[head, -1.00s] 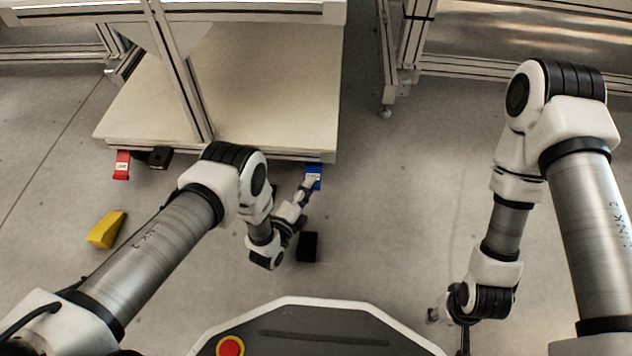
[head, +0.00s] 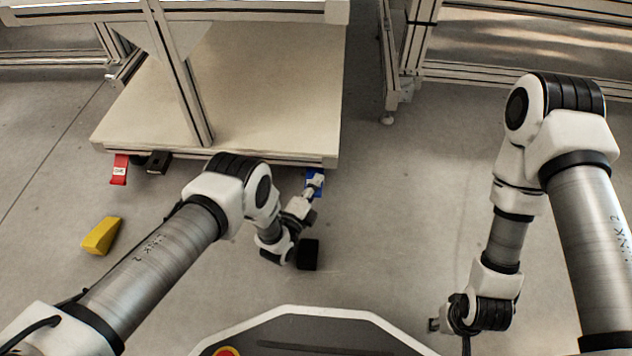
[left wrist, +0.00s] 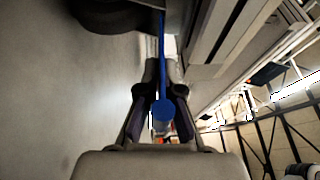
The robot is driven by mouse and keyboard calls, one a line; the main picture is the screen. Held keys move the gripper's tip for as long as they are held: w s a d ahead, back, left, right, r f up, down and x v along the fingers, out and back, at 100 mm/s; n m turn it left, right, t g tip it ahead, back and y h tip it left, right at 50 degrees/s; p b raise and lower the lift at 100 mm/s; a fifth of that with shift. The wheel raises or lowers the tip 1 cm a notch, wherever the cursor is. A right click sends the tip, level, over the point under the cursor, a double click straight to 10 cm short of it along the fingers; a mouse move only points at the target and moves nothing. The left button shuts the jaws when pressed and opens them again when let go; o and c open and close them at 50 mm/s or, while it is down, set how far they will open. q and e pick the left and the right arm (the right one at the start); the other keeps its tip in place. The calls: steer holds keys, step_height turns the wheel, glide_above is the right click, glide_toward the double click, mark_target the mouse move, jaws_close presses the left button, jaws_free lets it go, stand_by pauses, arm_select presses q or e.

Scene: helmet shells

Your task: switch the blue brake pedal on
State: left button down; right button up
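The blue brake pedal (head: 312,192) is at the front right corner of the low cart's underside, partly covered by my left gripper. My left gripper (head: 315,180) reaches up to it from below in the head view. In the left wrist view the pedal shows as a thin blue strip with a rounded end (left wrist: 163,113), lined up between my two left fingers (left wrist: 162,78). The fingers are close together on either side of it; whether they touch it cannot be told. My right gripper (head: 437,325) is low at the right, far from the pedal, its fingers hardly visible.
A red pedal (head: 119,172) and a black caster (head: 158,162) are at the cart's left front. A yellow wedge (head: 101,236) and a black block (head: 307,255) lie on the floor. The cart's pale deck (head: 270,90) lies above the pedals. Floor right of the cart is clear.

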arm_select(q)
steer(key=shift+w+f+m+t+h, duration=0.1)
steer(key=shift+f+m+t+h, duration=0.3)
steer(key=shift+t, duration=0.5)
steer(key=c, duration=1.4)
jaws_free()
steer(key=shift+o, duration=0.2)
